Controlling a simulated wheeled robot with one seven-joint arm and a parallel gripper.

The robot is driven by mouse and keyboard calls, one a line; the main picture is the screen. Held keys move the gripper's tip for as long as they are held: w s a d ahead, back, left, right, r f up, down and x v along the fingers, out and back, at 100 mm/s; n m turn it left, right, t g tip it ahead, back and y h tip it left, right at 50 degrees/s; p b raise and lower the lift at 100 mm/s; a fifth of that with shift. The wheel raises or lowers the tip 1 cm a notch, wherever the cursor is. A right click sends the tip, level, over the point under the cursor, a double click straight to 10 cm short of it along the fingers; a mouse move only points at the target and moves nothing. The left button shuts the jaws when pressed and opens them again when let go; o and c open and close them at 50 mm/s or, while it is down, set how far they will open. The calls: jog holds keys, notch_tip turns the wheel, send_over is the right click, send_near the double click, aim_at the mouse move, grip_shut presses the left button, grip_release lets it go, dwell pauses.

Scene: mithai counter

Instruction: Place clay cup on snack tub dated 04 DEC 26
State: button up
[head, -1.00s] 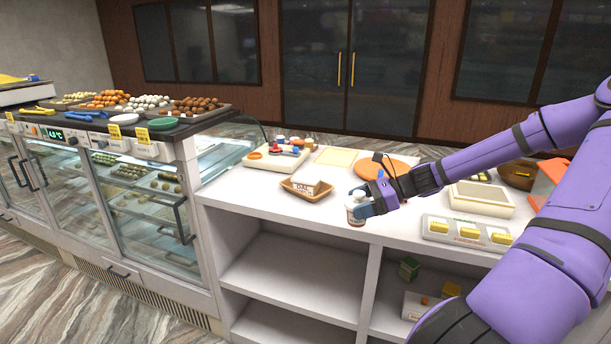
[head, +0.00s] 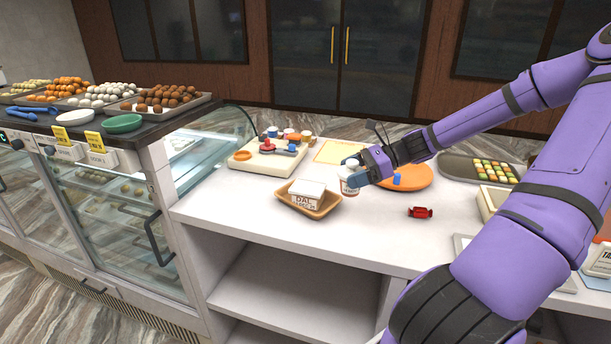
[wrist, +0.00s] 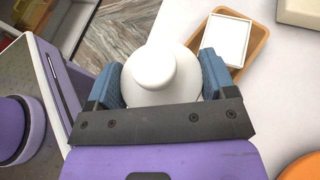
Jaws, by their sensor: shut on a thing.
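My gripper (head: 358,175) has its blue fingers shut around a white, jar-like container (head: 349,183) with a printed label, at the middle of the counter. In the wrist view this container (wrist: 152,72) shows from above as a white round top with a knob, between both fingers. Whether its base touches the counter, I cannot tell. A white tub marked "DAL" (head: 305,197) sits in a tan tray (head: 321,212) left of my gripper. Its pale lid also shows in the wrist view (wrist: 227,40). No date is legible. I cannot make out a clay cup for certain.
A board with small coloured items (head: 247,164) lies behind the tan tray. An orange disc (head: 410,178) lies right of my gripper, and a red wrapped sweet (head: 420,212) in front of it. The counter between the tan tray and the sweet is clear.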

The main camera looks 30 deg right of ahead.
jog(key=w+a, duration=0.1)
jog(key=w, duration=0.4)
jog(key=w+a+f, duration=0.1)
jog(key=w, duration=0.3)
jog(key=w+a, duration=0.1)
jog(key=w, duration=0.4)
jog(key=shift+w+a+f, duration=0.2)
jog(key=shift+w+a, duration=0.1)
jog(key=shift+w, duration=0.05)
jog(key=shift+w+f, duration=0.1)
jog(key=shift+f, duration=1.65)
jog(key=shift+f, duration=0.1)
jog(key=o, duration=1)
jog(key=shift+c, duration=0.2)
jog(key=v, duration=1.2)
